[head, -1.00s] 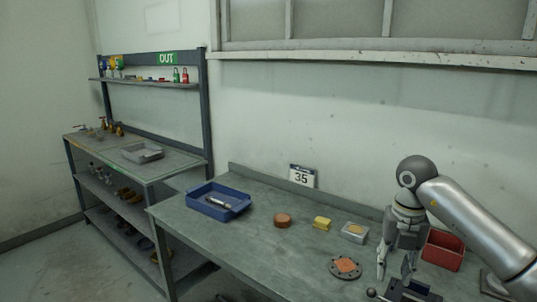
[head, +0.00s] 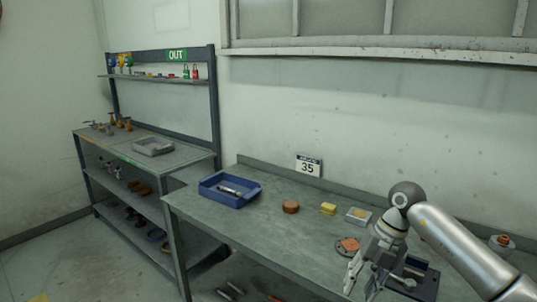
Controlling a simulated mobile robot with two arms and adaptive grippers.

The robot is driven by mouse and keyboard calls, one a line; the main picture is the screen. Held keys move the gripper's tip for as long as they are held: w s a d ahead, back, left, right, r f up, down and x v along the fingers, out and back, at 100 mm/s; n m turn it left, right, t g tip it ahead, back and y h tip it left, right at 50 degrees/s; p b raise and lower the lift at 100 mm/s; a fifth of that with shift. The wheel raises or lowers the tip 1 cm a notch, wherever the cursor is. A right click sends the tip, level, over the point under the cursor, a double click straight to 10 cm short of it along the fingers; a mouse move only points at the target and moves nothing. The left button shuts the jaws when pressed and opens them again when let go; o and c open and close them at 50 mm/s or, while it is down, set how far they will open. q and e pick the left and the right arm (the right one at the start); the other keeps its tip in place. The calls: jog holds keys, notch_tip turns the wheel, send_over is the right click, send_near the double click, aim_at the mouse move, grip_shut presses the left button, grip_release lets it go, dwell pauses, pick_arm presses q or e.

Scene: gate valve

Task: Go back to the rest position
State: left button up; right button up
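My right gripper (head: 362,281) hangs over the front right part of the grey-green workbench (head: 270,215), fingers pointing down. Its two fingers look apart, with nothing seen between them. It partly covers a round dark flange with an orange patch (head: 349,244) and is left of a dark fixture (head: 419,278). My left gripper is not in view.
On the bench are a blue tray (head: 247,199) with a metal part in it, an orange-brown round piece (head: 291,207), a yellow block (head: 328,209) and a small metal tin (head: 358,216). A shelf rack (head: 180,161) stands at left.

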jog(key=w+a+f+m+t+y, duration=0.2)
jog(key=a+f+m+t+y, duration=0.3)
jog(key=a+f+y, duration=0.8)
jog(key=s+d+f+m+t+h, duration=0.2)
jog(key=d+f+m+t+h, duration=0.1)
jog(key=f+m, duration=0.4)
jog(key=s+d+f+m+t+h, duration=0.1)
jog(key=d+f+m+t+h, duration=0.2)
jog(key=f, duration=0.6)
jog(key=s+d+f+m+t+h, duration=0.2)
jog(key=d+f+m+h, duration=0.15)
jog(key=f+m, duration=0.4)
jog(key=s+d+f+m+g+h, duration=0.35)
jog(key=s+f, duration=0.75)
jog(key=s, duration=0.4)
jog(key=s+d+f+m+g+h, duration=0.35)
jog(key=s+f, duration=0.75)
jog(key=s, duration=0.4)
jog(key=s+f+m+g, duration=0.1)
jog(key=s+f+g, duration=0.2)
jog(key=s, duration=1.2)
jog(key=shift+a+g, duration=0.4)
jog(key=shift+a, duration=0.05)
